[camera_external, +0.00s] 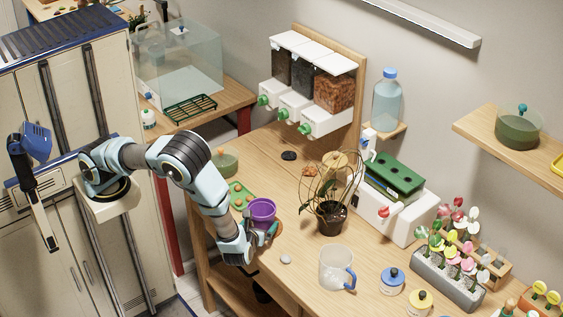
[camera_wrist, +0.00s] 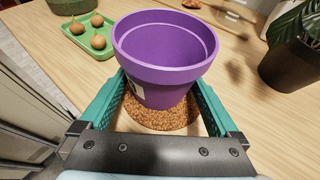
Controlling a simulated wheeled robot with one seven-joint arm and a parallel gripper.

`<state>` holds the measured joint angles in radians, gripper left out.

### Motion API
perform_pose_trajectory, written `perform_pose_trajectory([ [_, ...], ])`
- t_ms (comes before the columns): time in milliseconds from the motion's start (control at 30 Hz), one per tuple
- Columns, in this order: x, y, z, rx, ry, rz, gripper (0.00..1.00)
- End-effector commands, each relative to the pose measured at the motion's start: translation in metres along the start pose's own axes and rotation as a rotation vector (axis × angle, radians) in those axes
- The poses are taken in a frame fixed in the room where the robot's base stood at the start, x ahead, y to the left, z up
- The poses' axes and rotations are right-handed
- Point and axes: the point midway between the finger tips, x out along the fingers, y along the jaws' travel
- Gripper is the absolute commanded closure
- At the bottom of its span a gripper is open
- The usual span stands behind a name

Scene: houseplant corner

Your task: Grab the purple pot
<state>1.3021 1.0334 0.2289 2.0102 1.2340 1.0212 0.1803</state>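The purple pot (camera_external: 262,211) stands upright on the wooden table near its left edge, empty inside as far as I can see. In the wrist view the purple pot (camera_wrist: 165,55) stands on a round brown cork-like mat (camera_wrist: 160,122). My gripper (camera_external: 268,232) is at the table's near side, low beside the pot. In the wrist view my gripper (camera_wrist: 162,95) is open, with one teal finger on each side of the pot's lower body. I cannot tell whether either finger touches the pot.
A green tray (camera_wrist: 72,48) with several brown bulbs lies left of the pot. A plant in a dark pot (camera_external: 331,219) stands to the right, with a clear jug (camera_external: 336,268) nearer the front. A small pale stone (camera_external: 285,259) lies near the gripper.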

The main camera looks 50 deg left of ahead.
Motion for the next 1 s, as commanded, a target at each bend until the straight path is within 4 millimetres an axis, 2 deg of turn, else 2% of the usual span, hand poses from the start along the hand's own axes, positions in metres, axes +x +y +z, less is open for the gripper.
perform_pose_trajectory([
  [67,0.0,0.0,0.0,0.0,0.0,0.0,0.14],
  [500,0.0,0.0,0.0,0.0,0.0,0.0,0.63],
  [800,-0.001,0.0,0.002,-0.001,0.0,0.0,0.65],
  [1000,-0.006,-0.001,0.013,-0.003,0.0,-0.001,0.65],
])
